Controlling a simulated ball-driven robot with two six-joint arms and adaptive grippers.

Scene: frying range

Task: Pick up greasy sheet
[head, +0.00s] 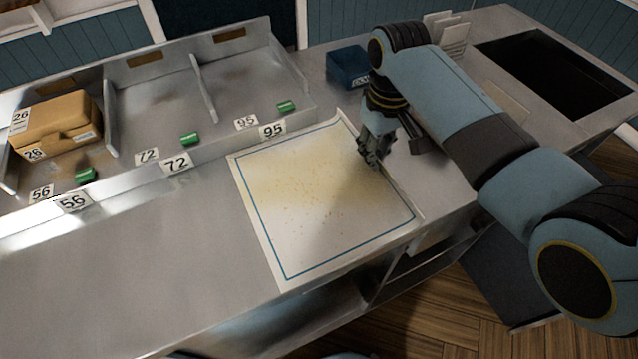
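The greasy sheet (310,210) lies flat on the metal counter. It is white with a blue border line and yellowish grease stains across its upper middle. My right gripper (372,163) points down over the sheet's right edge, near its upper right part. Its fingers are dark and small here, and I cannot tell whether they are open or touching the sheet. A shadow falls on the sheet below the gripper. My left gripper is not in view.
A divided metal rack with number labels stands at the left, holding a brown box (60,122) and green pieces (189,139). A dark blue box (347,67) stands behind my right gripper. A dark rectangular opening (550,72) is at the right. The counter's front left is clear.

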